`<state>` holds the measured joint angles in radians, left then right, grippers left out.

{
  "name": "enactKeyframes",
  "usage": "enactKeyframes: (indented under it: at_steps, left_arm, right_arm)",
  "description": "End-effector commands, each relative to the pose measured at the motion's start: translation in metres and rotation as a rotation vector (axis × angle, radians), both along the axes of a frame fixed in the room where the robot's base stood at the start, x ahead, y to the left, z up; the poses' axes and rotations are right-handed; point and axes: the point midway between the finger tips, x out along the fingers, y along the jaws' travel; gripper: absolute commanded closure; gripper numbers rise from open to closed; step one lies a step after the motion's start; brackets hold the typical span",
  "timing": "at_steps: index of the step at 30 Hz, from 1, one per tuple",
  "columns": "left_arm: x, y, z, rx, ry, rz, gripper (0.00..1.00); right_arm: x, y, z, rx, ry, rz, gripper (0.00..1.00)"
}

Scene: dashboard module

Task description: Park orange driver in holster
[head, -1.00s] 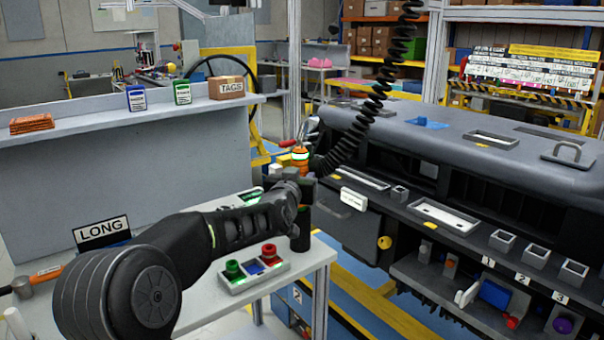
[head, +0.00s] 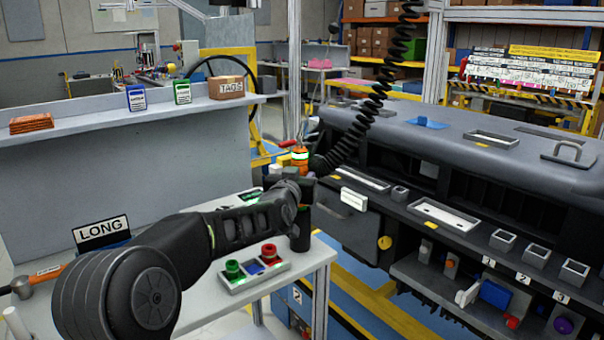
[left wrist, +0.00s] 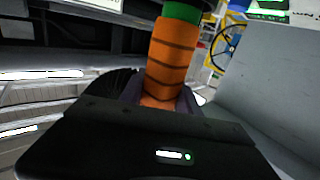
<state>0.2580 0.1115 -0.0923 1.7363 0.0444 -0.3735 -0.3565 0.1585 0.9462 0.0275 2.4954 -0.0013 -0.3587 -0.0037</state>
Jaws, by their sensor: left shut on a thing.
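The orange driver (head: 300,156) stands roughly upright at the far end of my left arm, with a green band near its top and the coiled black cord close by. My left gripper (head: 304,184) is shut around it. In the left wrist view the ribbed orange body (left wrist: 170,60) rises from between the fingers, green at its upper end. A black upright cylinder (head: 300,236) shows below the gripper at the bench corner; I cannot tell if it is the holster or the driver's lower part. My right gripper is out of view.
The grey bench (head: 215,312) holds a tray (head: 256,274) with green and red parts, a LONG sign (head: 101,233) and a hammer (head: 32,282). The dark dashboard module (head: 440,150) stands close at right. A shelf (head: 75,125) with small boxes is behind.

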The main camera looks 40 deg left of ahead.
Motion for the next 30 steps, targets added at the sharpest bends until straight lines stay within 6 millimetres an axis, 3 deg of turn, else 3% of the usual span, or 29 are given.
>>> enactKeyframes:
  at_steps: [13, 14, 23, 30]
  left_arm:
    - [-0.0003, 0.0006, -0.0038, -0.001, 0.0, 0.001, 1.0]
    - [-0.0002, 0.0006, -0.003, -0.001, 0.0, 0.001, 0.6]
    - [-0.0003, 0.0007, -0.0023, -0.001, -0.001, 0.001, 0.36]
    - [-0.0006, 0.0004, -0.005, -0.001, 0.004, 0.001, 0.36]
  right_arm:
    - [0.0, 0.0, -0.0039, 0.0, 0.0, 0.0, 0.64]
    - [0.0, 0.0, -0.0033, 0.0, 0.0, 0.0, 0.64]
    - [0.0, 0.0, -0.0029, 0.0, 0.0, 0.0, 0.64]
    - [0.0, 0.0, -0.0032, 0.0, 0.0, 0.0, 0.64]
